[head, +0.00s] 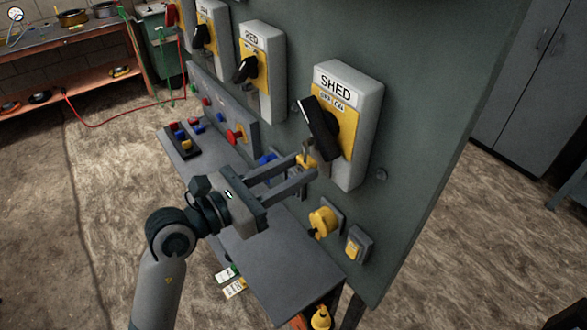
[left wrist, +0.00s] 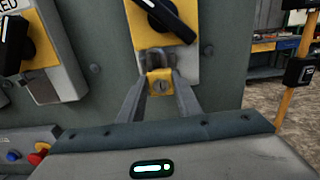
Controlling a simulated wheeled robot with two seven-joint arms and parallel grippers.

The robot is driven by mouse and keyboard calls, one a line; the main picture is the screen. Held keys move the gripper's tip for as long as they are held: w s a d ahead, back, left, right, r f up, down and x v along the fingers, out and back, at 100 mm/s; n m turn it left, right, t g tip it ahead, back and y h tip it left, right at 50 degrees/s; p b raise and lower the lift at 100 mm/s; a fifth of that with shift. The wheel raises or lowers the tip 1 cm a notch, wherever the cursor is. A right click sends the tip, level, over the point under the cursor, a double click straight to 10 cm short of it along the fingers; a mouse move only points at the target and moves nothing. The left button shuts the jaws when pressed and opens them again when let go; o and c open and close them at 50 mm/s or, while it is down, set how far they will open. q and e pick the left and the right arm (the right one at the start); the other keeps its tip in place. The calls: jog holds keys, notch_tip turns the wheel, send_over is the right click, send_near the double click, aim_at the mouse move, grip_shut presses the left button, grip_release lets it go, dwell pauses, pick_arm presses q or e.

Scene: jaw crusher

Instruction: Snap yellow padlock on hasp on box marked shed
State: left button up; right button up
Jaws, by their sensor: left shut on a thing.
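The box marked SHED (head: 367,110) is a light grey switch box with a yellow plate and a black rotary handle (head: 318,128) on the green cabinet. The handle also shows in the left wrist view (left wrist: 168,18). My left gripper (head: 307,166) is shut on the yellow padlock (left wrist: 161,82), just in front of the box's lower part. The padlock is upright with its grey shackle (left wrist: 156,58) on top, close to the yellow plate. I cannot make out the hasp, nor whether the shackle passes through or touches anything. My right gripper is not in view.
Below are a yellow knob (head: 323,221), a grey shelf (head: 265,262) and a tray of small padlocks (head: 183,141). A workbench (head: 70,40) stands at the far left.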

pick_arm(q)
jog(key=shift+p+x, duration=0.35)
jog(key=shift+x, duration=0.85)
dwell(1.1)
jog(key=o, duration=1.2)
jog(key=shift+s+a, duration=0.1)
jog(key=shift+v, duration=1.65)
jog(key=v, duration=0.5)
jog(key=shift+s+a, duration=0.1)
jog(key=shift+a, duration=0.05)
